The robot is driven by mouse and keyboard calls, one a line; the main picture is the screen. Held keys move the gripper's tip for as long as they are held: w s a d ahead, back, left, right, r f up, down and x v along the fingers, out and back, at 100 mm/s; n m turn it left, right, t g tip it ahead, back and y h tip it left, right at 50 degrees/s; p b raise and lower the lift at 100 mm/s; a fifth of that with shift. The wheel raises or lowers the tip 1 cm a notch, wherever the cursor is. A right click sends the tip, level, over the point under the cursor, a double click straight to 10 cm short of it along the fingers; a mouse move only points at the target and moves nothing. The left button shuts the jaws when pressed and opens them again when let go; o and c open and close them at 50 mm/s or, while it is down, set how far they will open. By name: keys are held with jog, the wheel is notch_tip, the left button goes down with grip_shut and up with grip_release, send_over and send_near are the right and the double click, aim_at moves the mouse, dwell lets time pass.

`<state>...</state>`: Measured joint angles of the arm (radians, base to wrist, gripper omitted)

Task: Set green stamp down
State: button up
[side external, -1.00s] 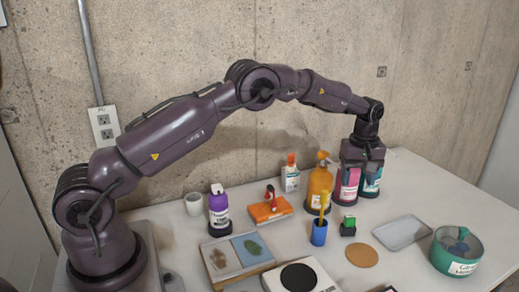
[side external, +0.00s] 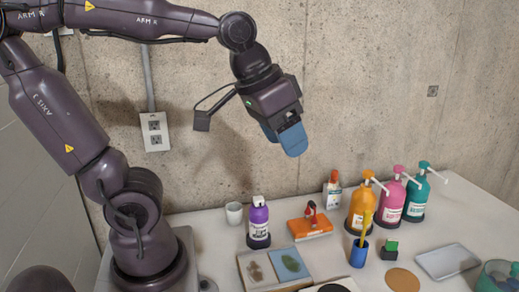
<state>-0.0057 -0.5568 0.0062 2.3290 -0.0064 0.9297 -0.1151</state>
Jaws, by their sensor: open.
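The green stamp (side external: 391,246), a small green block with a dark part, rests on the table just right of a blue cup (side external: 359,256). My gripper (side external: 287,141), with blue fingers, is high in front of the concrete wall, above and to the left of the stamp and well apart from it. It points downward, slightly tilted, and appears empty. The fingers overlap from this side, so the gap between them is hard to see. A red stamp (side external: 311,212) stands on an orange pad (side external: 309,228) at the middle back.
A purple bottle (side external: 258,221) and white cup (side external: 234,213) stand at left. Orange (side external: 361,208), pink (side external: 391,202) and teal (side external: 416,203) pump bottles stand behind the stamp. A round cork mat (side external: 403,280) and grey tray (side external: 447,261) lie at right. Two pads (side external: 274,265) lie in front.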

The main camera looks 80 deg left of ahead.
jog(key=shift+m+t, duration=0.3)
jog(key=shift+m, duration=0.4)
jog(key=s, duration=0.1)
jog(key=s+f, duration=0.2)
jog(key=s, duration=0.1)
jog(key=shift+d, duration=0.1)
dwell(0.4)
